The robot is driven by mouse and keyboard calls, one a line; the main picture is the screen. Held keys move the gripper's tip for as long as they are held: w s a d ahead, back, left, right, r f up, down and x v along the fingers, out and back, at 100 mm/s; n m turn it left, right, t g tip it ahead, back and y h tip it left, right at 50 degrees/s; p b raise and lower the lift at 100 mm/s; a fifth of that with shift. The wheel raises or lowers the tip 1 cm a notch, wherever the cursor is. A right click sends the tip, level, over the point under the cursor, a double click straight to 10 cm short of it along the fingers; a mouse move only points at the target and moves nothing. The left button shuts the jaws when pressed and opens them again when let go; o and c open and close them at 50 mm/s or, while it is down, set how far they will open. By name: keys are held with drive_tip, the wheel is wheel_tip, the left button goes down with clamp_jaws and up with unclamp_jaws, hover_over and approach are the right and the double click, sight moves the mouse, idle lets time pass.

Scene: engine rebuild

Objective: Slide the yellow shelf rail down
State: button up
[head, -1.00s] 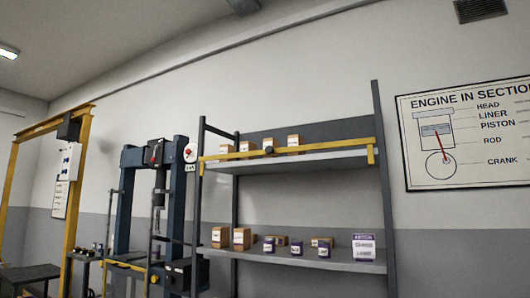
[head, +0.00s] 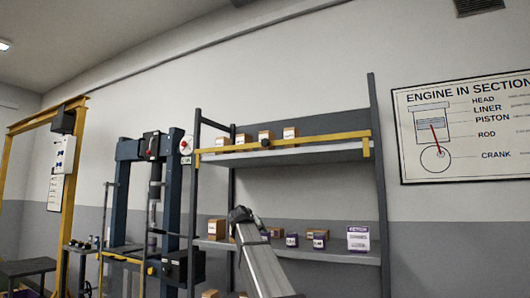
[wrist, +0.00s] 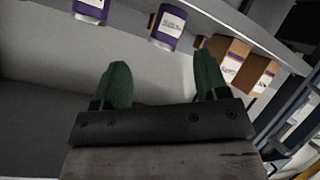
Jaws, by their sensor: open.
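The yellow shelf rail (head: 315,139) runs across the front of the upper shelf in the head view, with a dark knob (head: 265,143) near its middle. It sits at upper-shelf height, in front of several boxes. My arm rises from the bottom of the head view, its dark end by the lower shelf, below the rail and apart from it. In the wrist view my gripper (wrist: 162,82) has two green fingers spread apart with nothing between them. The rail cannot be made out in the wrist view.
The lower shelf (head: 350,257) holds several small boxes and purple-labelled cans; my arm hides part of it. Dark uprights (head: 378,190) bound the shelf. A blue press (head: 175,190) and a yellow gantry (head: 75,185) stand left. The space between the shelves looks clear.

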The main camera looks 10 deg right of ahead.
wheel_tip(320, 180, up, 23)
drive_tip(key=s+a+m+t+h, duration=0.1)
drive_tip(key=a+t+h, duration=0.1)
drive_tip(key=m+t+h, duration=0.1)
drive_tip(key=t+h, duration=0.1)
approach(264, 143)
drive_tip(key=x, duration=1)
drive_tip(key=shift+w+d, duration=0.3)
clamp_jaws()
wheel_tip(264, 143, down, 6)
drive_tip(key=shift+f, duration=0.25)
unclamp_jaws()
